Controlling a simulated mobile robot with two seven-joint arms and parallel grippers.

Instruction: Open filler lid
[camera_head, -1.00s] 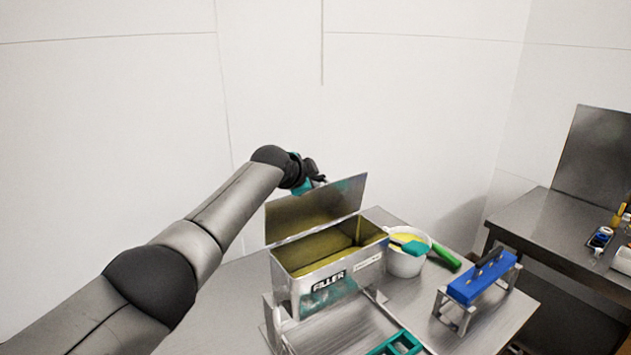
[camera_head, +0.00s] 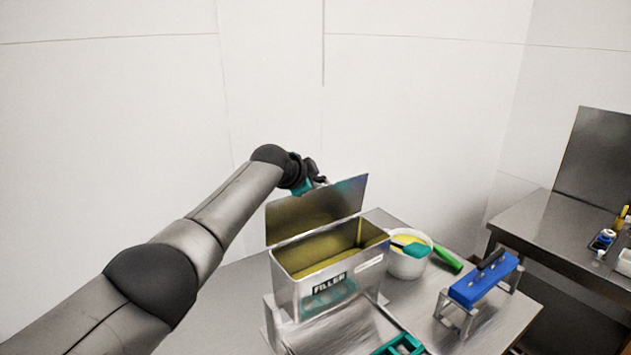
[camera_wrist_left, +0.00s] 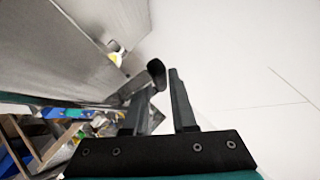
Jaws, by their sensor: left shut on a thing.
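The filler (camera_head: 325,288) is a steel box with a "FILLER" label, standing on the table in the head view. Its lid (camera_head: 320,208) stands raised along the back edge, nearly upright, and the yellow inside shows. My left gripper (camera_head: 318,182) is behind the lid's top edge, its fingertips mostly hidden there. In the left wrist view, my left gripper (camera_wrist_left: 158,88) is shut on a dark lid handle (camera_wrist_left: 156,74) between its fingers. The large grey surface at upper left in that view appears to be the lid. My right gripper is out of view.
A white pot (camera_head: 408,264) with yellow contents and a teal spatula (camera_head: 412,248) stands right of the filler. A blue block on a metal stand (camera_head: 482,280) is further right. A steel side table (camera_head: 560,232) stands at far right. White walls enclose the back.

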